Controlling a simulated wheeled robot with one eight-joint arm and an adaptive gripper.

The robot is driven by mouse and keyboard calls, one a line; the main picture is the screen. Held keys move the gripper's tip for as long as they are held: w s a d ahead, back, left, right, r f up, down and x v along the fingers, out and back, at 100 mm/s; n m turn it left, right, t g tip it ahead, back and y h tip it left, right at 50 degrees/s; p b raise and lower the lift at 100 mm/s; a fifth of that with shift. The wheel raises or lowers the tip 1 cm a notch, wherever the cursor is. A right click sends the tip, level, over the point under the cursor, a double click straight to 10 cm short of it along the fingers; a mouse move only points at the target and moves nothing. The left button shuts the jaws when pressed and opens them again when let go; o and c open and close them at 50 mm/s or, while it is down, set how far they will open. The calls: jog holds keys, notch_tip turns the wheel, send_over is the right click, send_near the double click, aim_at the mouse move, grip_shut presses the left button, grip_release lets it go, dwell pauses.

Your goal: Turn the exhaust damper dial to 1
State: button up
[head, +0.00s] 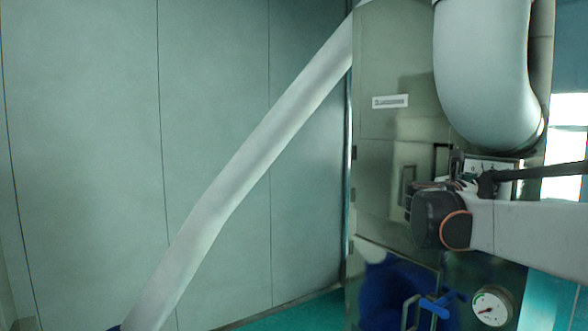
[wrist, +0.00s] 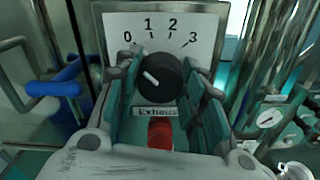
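The exhaust damper dial (wrist: 158,77) is a round black knob with a white pointer line, in the middle of the wrist view. It sits on a white scale plate (wrist: 205,22) marked 0, 1, 2 and 3. The pointer line slants up and left, on the 0 side of the scale. A label reading "Exhaus" (wrist: 158,111) shows below the knob. My gripper (wrist: 160,84) is open, with its fingers to the left and right of the knob; contact cannot be told. In the head view my gripper (head: 462,182) is at the plate, and the dial is hidden.
A thick grey duct (head: 485,70) bends down above the plate. A steel cabinet (head: 395,125) with handles stands to the left. A blue valve handle (head: 437,306) and a round gauge (head: 492,306) sit below. A red part (wrist: 160,133) shows below the label.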

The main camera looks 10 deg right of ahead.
jog(key=shift+m, duration=0.3)
jog(key=m+b, duration=0.1)
jog(key=m, duration=0.1)
jog(key=shift+s+a+m, duration=0.1)
jog(key=shift+m, duration=0.2)
jog(key=shift+r+m+b, duration=0.1)
jog(key=shift+m+b, duration=0.45)
jog(key=shift+m, duration=0.65)
jog(key=shift+r, duration=0.1)
jog(key=o, duration=1)
